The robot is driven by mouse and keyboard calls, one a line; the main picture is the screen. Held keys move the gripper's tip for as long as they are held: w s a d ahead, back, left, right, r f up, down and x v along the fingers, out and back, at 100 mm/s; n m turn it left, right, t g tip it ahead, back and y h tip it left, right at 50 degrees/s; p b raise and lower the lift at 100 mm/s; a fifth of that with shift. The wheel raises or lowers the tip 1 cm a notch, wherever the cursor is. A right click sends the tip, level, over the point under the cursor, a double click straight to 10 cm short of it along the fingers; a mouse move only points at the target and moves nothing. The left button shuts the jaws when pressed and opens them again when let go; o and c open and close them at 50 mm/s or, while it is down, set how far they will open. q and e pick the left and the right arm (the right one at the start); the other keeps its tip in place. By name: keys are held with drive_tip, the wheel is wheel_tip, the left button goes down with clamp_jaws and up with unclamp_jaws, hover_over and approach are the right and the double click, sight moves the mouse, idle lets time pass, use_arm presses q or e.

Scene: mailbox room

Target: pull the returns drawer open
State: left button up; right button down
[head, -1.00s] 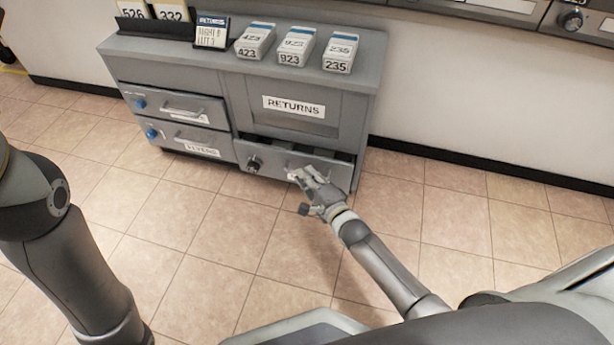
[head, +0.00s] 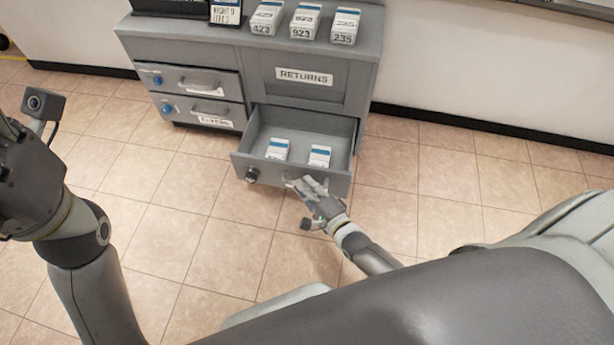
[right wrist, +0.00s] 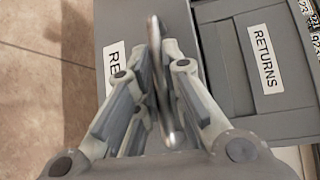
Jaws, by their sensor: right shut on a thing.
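The returns drawer (head: 250,160) is the lower right drawer of the grey cabinet, below the panel labelled RETURNS (head: 304,77). It stands well out from the cabinet, and two white and blue boxes, one on the left (head: 278,149) and one on the right (head: 319,156), lie inside. My right gripper (head: 306,183) is at the drawer's front. In the right wrist view its fingers (right wrist: 155,75) are shut on the metal bar handle (right wrist: 160,85), beside a partly hidden label on the drawer front. My left gripper (head: 20,180) is at the left edge, its fingertips out of frame.
Three numbered boxes (head: 304,22) stand on the cabinet top (head: 200,33), beside a small sign (head: 225,10). Two closed drawers with blue knobs, an upper one (head: 195,82) and a lower one (head: 205,112), are on the left. The tiled floor (head: 230,235) before the cabinet is clear.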

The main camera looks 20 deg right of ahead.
drive_tip(key=shift+s+a, duration=0.3)
drive_tip(key=shift+s, duration=0.2)
drive_tip(key=c, duration=1.8)
unclamp_jaws()
